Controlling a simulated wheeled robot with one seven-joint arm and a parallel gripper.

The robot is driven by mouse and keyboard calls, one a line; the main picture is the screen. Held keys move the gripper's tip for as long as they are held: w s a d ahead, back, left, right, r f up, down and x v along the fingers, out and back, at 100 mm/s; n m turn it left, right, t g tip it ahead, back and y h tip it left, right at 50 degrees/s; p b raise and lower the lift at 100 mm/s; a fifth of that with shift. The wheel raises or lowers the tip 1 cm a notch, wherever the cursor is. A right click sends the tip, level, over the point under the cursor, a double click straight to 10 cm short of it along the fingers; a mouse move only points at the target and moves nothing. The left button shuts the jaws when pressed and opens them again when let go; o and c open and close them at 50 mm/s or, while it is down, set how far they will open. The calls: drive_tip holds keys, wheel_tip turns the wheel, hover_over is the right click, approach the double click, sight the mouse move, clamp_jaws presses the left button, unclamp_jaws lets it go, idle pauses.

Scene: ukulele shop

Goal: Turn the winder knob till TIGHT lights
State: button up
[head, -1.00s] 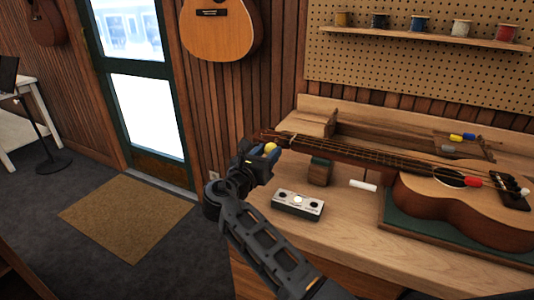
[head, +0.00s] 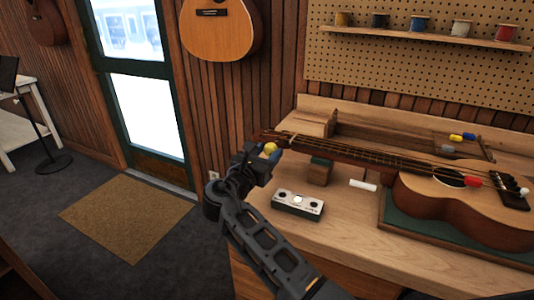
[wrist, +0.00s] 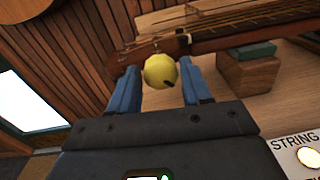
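The yellow winder knob (wrist: 160,71) sits at the headstock end of the ukulele (wrist: 235,30). In the wrist view, the blue fingers of my gripper (wrist: 161,85) stand close on both sides of the knob and appear shut on it. In the head view, my gripper (head: 267,156) hides part of the knob (head: 269,148). A small indicator box (head: 298,203) lies on the bench with a bright middle lamp between two dark ones. In the wrist view, its edge (wrist: 285,160) shows "STRING" and a lit lamp; the other labels are cut off or too small to read.
The ukulele body (head: 450,188) rests on a green-topped cradle (head: 395,230) at right. A wooden neck block (head: 317,173) stands under the neck beside my gripper. A white cylinder (head: 363,185) lies on the bench. The bench front (head: 350,250) is mostly clear.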

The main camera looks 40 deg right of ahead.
drive_tip(key=b+v, duration=0.1)
drive_tip(key=v, duration=0.6)
drive_tip(key=shift+s+a, duration=0.15)
drive_tip(key=shift+a, duration=0.25)
drive_tip(key=shift+a, duration=0.1)
idle(0.4)
